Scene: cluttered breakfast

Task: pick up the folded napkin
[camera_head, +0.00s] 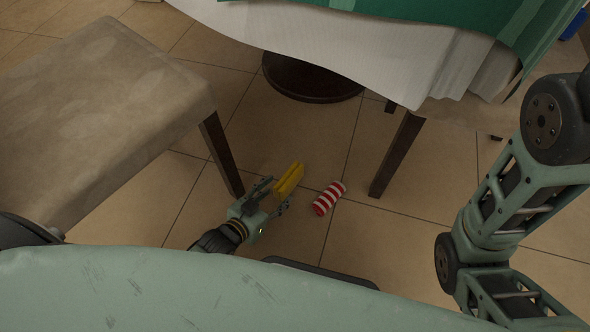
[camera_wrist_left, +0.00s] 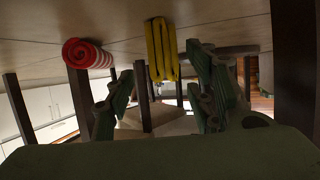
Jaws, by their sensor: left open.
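The folded napkin looks like a yellow folded block (camera_head: 289,179) on the tiled floor. It also shows in the left wrist view (camera_wrist_left: 161,50), top centre, its stacked layers facing the camera. My left gripper (camera_head: 278,194) is open, low near the floor, with its fingers pointing at the napkin's near end. In the left wrist view the gripper (camera_wrist_left: 162,88) has one finger on each side of the napkin's line, with nothing gripped. Whether the napkin's near end is between the fingertips is hard to tell. My right arm shows at the right, but its gripper is out of view.
A red-and-white striped roll (camera_head: 328,198) lies on the floor just right of the napkin; it also shows in the left wrist view (camera_wrist_left: 86,54). A beige chair (camera_head: 110,100) stands left. A table with white cloth (camera_head: 400,60) hangs over the back, with a dark round base (camera_head: 312,80).

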